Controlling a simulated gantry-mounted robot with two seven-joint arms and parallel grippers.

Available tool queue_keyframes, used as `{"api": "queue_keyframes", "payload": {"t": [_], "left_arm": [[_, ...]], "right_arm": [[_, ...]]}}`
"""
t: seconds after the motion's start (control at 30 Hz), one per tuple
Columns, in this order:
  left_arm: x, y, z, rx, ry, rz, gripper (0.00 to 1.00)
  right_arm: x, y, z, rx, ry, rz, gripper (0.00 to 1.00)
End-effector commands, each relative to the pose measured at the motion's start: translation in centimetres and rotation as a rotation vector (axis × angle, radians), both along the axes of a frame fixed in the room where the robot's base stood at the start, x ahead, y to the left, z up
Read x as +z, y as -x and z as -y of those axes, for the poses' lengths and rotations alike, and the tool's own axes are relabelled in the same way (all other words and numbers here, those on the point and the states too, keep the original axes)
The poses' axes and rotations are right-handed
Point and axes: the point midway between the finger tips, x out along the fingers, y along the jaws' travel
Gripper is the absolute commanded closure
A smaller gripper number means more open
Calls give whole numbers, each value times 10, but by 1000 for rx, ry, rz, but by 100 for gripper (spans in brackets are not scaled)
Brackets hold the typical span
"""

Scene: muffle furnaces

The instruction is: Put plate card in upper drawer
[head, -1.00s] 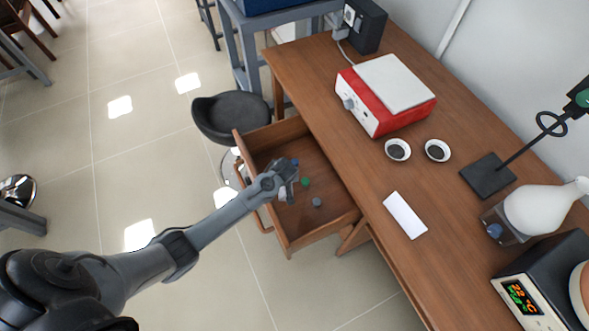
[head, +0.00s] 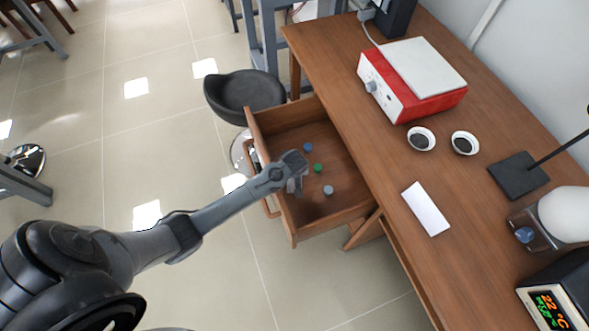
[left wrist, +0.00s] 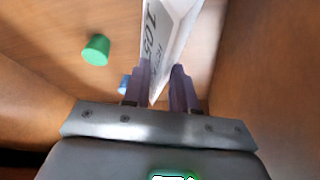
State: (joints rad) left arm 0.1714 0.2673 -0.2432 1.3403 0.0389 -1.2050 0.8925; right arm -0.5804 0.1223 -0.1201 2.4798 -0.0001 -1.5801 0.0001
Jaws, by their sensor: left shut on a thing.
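A wooden drawer (head: 345,212) is pulled out from the desk, open at the top. My left gripper (head: 297,184) is inside the drawer's outline, near its front wall. In the left wrist view my left gripper (left wrist: 160,88) is shut on the white plate card (left wrist: 170,32), which stands on edge between the fingers and carries dark print reading about "105". The card reaches toward the drawer floor; whether it touches is unclear. In the head view the card is hardly distinguishable at the gripper. My right gripper is not in view.
A blue cap (head: 307,147), a green cap (head: 318,168) and a grey-blue cap (head: 328,190) lie in the drawer. A black stool (head: 245,92) is beside the drawer.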

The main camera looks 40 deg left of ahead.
Motion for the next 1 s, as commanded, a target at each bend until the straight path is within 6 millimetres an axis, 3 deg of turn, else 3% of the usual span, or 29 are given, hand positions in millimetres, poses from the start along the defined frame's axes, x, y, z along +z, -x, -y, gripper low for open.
{"api": "queue_keyframes", "payload": {"t": [0.17, 1.0], "left_arm": [[-8, 0, 0, -1, -1, 1, 100], [-14, 0, 0, 0, 0, -1, 100]], "right_arm": [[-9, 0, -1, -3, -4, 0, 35], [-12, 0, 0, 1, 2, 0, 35]]}}
